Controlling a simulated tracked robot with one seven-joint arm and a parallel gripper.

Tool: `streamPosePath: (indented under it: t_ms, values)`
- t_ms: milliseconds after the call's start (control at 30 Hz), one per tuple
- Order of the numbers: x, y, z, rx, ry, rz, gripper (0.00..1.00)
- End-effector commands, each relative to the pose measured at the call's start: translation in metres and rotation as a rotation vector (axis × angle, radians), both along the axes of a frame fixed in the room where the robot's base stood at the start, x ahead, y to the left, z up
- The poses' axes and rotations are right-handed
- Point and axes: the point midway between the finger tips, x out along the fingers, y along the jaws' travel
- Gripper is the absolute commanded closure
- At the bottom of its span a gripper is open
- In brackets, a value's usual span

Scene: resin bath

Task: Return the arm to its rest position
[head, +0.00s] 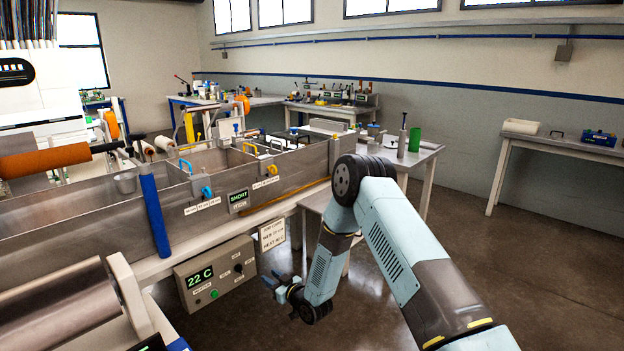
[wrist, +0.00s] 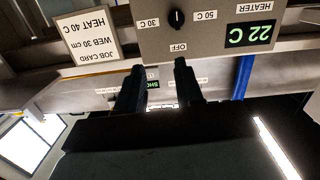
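My light-blue arm reaches forward from the lower right in the head view and bends down at its elbow. My gripper (head: 273,284) hangs low in front of the heater box (head: 216,273), to its right. In the wrist view, which is upside down, the two dark fingers of my gripper (wrist: 157,82) stand apart with nothing between them. The heater box (wrist: 207,32) and the job card (wrist: 88,37) show beyond the fingertips. The heater display reads 22 C.
The long metal bath (head: 90,216) runs across the left, with a blue upright post (head: 155,215) at its front. A side table (head: 415,157) with a green cup (head: 414,140) stands behind my arm. Another table (head: 560,147) is at the right wall. The floor at right is clear.

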Motion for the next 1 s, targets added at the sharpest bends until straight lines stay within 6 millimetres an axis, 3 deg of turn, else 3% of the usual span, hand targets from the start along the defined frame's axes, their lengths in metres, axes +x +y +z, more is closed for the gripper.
streamPosePath:
  t_ms: [33, 200, 500, 767, 1000]
  values:
    - [0.009, -0.005, 0.018, -0.021, 0.000, -0.007, 0.64]
    - [0.028, -0.025, 0.064, -0.102, 0.029, -0.041, 0.64]
    - [0.046, -0.070, 0.144, -0.231, 0.091, -0.119, 0.64]
    - [0.044, -0.116, 0.212, -0.323, 0.159, -0.203, 0.64]
    - [0.026, -0.163, 0.272, -0.391, 0.229, -0.289, 0.64]
